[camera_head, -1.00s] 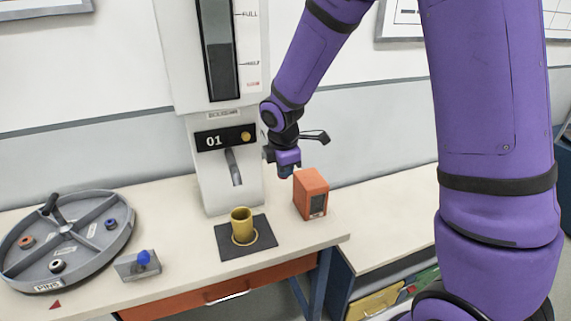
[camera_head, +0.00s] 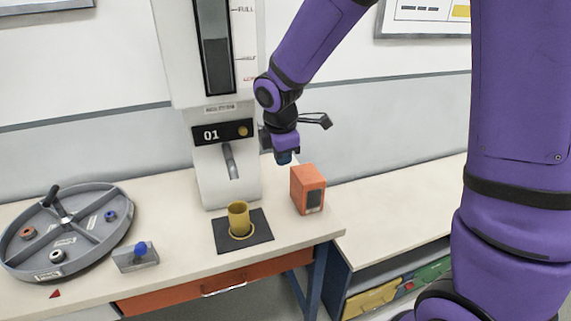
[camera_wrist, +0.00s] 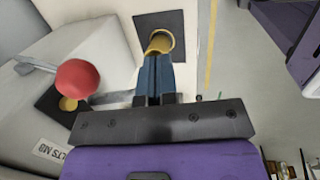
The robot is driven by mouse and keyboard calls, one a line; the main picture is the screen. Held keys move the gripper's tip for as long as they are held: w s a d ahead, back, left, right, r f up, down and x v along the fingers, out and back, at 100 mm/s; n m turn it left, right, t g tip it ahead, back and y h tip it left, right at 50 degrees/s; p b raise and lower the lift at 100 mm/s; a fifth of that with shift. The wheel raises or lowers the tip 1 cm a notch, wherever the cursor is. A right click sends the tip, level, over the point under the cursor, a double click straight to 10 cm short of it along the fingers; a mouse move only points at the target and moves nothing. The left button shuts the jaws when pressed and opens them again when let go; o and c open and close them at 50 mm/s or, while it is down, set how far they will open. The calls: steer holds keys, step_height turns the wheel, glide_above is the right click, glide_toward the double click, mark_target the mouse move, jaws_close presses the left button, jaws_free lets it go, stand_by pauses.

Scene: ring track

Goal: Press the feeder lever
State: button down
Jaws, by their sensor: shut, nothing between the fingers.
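The feeder (camera_head: 222,180) is a tall white dispenser marked 01, with a gauge above and a grey spout-like piece (camera_head: 230,160) at its front. In the wrist view, a red ball knob (camera_wrist: 77,78) beside a grey bar (camera_wrist: 112,97) stands out by the feeder's dark panel and looks like the lever. I cannot make out this knob in the head view. My gripper (camera_head: 284,158) is shut and empty, to the right of the feeder and above the counter. Its fingers (camera_wrist: 156,62) lie right of the red knob in the wrist view, with a gap between.
A yellow cup (camera_head: 239,217) stands on a dark mat (camera_head: 260,236) in front of the feeder. An orange box (camera_head: 302,190) stands below and right of my gripper. A round grey sorting tray (camera_head: 125,225) and a small block with a blue knob (camera_head: 140,248) are at the left.

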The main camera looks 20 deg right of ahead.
steer(key=s+r, duration=0.4)
steer(key=r, duration=0.2)
steer(key=shift+s+a, duration=0.3)
steer(key=shift+a, duration=0.05)
steer(key=shift+f, duration=0.1)
steer(key=w+r, duration=0.9)
steer(key=w, duration=0.1)
steer(key=shift+r+g+h, duration=0.3)
steer(key=shift+g, duration=0.1)
steer(key=shift+w+f, duration=0.1)
steer(key=shift+f, duration=0.05)
steer(key=f, duration=0.3)
steer(key=d+f, duration=0.1)
steer(key=f, duration=0.2)
steer(key=w+f, duration=0.1)
steer(key=f, duration=0.2)
steer(key=shift+d+f, duration=0.25)
steer(key=shift+f, duration=0.05)
